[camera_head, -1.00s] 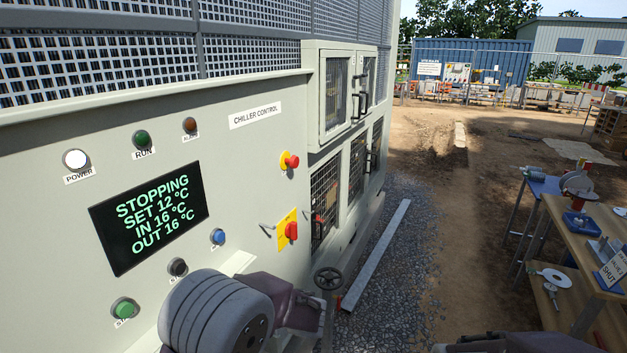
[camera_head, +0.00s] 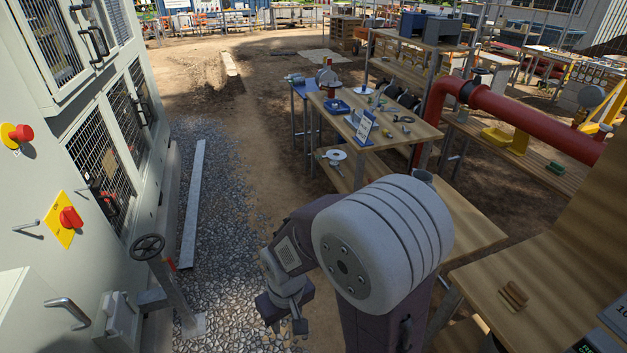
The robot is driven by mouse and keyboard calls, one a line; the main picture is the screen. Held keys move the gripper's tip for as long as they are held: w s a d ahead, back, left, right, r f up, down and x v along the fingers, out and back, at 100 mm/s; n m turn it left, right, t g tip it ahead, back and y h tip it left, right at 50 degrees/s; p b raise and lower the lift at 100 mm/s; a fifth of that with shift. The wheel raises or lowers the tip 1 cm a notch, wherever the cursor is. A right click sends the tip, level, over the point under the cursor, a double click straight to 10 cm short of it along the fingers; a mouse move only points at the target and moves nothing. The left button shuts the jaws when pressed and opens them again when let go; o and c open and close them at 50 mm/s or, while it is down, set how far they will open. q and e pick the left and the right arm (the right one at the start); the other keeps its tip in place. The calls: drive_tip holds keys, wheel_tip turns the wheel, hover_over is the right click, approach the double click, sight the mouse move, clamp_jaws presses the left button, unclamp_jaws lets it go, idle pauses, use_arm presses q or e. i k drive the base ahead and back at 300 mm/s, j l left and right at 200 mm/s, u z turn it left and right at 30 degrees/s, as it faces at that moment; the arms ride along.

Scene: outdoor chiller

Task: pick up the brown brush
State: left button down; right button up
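A small brown object (camera_head: 513,296), which looks like the brown brush, lies on the wooden table (camera_head: 475,283) at the lower right. It is small in view, so its bristles cannot be made out. My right gripper (camera_head: 286,322) hangs low over the gravel at the bottom centre, well left of that table. Its fingers look apart, with nothing seen between them. My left gripper is out of view.
The chiller cabinet (camera_head: 40,180) with a handwheel (camera_head: 148,246) stands on the left. A workbench (camera_head: 400,131) with tools and a sign stands ahead. A red pipe (camera_head: 520,122) runs at the right.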

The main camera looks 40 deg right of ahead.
sight(511, 295)
drive_tip(key=z, duration=3.05)
drive_tip(key=i+l, duration=0.45)
drive_tip(key=i, duration=0.2)
drive_tip(key=i+l+u, duration=0.15)
drive_tip(key=i+l, duration=0.3)
drive_tip(key=i, duration=0.2)
